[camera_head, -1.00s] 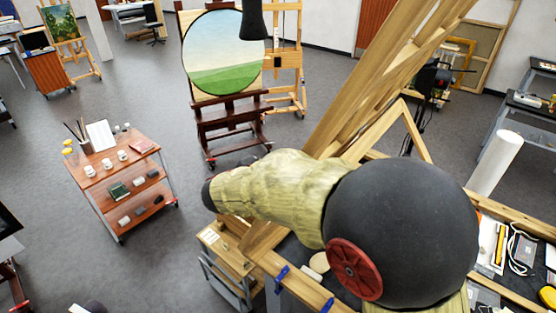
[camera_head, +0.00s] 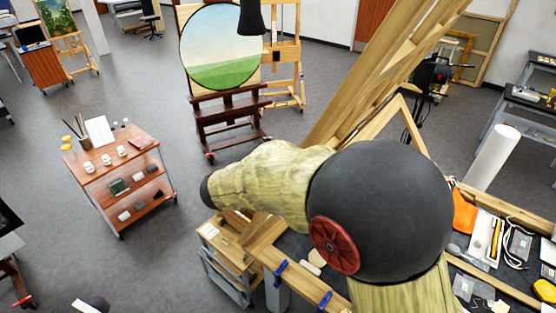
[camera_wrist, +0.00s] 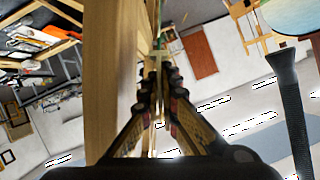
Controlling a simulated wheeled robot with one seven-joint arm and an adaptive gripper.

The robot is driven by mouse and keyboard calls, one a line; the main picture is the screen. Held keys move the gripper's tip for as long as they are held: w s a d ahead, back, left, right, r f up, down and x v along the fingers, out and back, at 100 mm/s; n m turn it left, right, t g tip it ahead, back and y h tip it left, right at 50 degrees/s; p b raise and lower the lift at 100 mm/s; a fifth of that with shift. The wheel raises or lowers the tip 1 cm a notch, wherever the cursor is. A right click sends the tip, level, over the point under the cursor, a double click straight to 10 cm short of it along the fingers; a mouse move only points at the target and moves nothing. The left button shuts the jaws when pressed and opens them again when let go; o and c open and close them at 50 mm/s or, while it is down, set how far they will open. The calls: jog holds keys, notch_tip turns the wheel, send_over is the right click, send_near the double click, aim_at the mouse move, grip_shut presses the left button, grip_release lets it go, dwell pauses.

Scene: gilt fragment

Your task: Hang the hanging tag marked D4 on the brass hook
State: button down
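In the wrist view my gripper (camera_wrist: 159,82) has its two fingers close together, with a thin pale tag-like piece (camera_wrist: 158,54) between them. I see this piece nearly edge-on, so no marking can be read on it. A tall wooden beam (camera_wrist: 105,75) stands just left of the fingers. In the head view my arm covers the lower middle and my gripper is not visible. I cannot make out a brass hook or the letters D4 in either view.
A large slanting wooden easel frame (camera_head: 375,75) rises behind my arm. A worktable with tools and an orange cloth (camera_head: 464,212) is at right. A wooden trolley (camera_head: 140,192) with cups stands at left. A round landscape painting (camera_head: 221,50) is on an easel behind. Grey floor is clear between them.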

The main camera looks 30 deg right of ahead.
jog(key=shift+s+d+f+n+g, duration=0.1)
jog(key=shift+s+f+n+g, duration=0.15)
jog(key=shift+s+n+g, duration=0.25)
dwell(0.7)
jog(key=c, duration=2)
grip_release()
jog(key=shift+w, duration=0.1)
jog(key=shift+o, duration=0.2)
